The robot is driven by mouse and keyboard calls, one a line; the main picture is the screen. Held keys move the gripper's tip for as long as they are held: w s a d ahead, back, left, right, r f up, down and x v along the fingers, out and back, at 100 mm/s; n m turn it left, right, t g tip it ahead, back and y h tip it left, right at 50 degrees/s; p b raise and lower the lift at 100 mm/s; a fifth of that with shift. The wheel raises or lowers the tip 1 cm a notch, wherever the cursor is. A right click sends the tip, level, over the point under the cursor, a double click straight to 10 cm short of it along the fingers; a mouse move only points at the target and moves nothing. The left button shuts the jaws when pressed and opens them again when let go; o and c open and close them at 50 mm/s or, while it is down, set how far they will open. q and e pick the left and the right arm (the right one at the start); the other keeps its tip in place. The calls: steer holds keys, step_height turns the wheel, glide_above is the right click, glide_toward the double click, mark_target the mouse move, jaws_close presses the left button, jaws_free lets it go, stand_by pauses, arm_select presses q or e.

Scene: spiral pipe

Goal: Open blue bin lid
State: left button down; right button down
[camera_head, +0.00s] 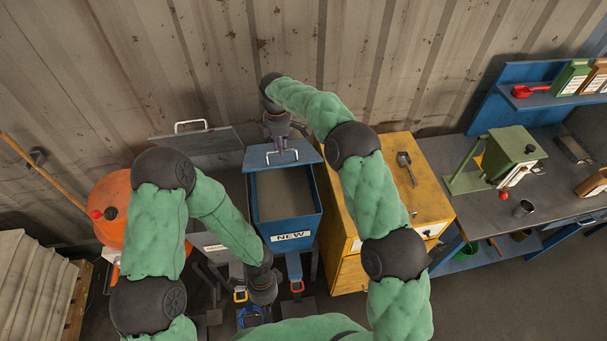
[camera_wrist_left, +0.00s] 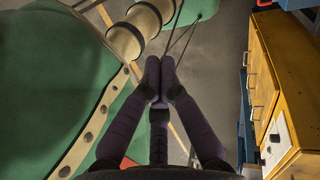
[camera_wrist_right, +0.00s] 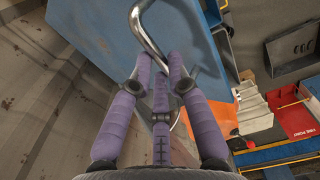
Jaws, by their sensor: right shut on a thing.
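The blue bin (camera_head: 317,222) with a "NEW" label stands in the middle of the head view, and its inside is visible from above. Its blue lid (camera_head: 258,160) is raised at the back edge, towards the wall. My right gripper (camera_head: 280,145) is at the lid's metal handle. In the right wrist view its fingers (camera_wrist_right: 160,72) are shut on the bent handle (camera_wrist_right: 146,32), beside the blue lid face (camera_wrist_right: 92,22). My left gripper (camera_head: 262,292) hangs low in front of the bins. In the left wrist view its fingers (camera_wrist_left: 160,75) are together and empty.
A grey bin with its lid (camera_head: 195,143) up stands left of the blue bin, partly behind my left arm. A yellow drawer cabinet (camera_head: 420,185) stands close on the right, then a workbench (camera_head: 480,215). An orange container (camera_head: 108,205) is at the left. The corrugated wall is close behind.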

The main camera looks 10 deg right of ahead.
steer(key=shift+w+d+f, duration=0.1)
steer(key=shift+w+f, duration=0.1)
steer(key=shift+f, duration=0.2)
arm_select(q)
steer(key=w+d+r+m+t+y, duration=0.2)
steer(key=w+r+m+t, duration=0.1)
steer(key=w+m+t, duration=0.4)
steer(key=w+d+r+m+t+y, duration=0.1)
steer(key=w+r+m+t+y, duration=0.1)
steer(key=w+m, duration=0.45)
steer(key=w+d+r+m+t+h, duration=0.55)
steer(key=w+d+r+t, duration=0.3)
steer(key=d+r, duration=0.5)
arm_select(e)
steer(key=shift+r, duration=0.1)
arm_select(q)
steer(key=r+x, duration=0.2)
steer(key=x, duration=1)
steer(key=shift+w+d+y, duration=0.35)
steer(key=shift+w+y, duration=0.1)
steer(key=shift+w, duration=0.2)
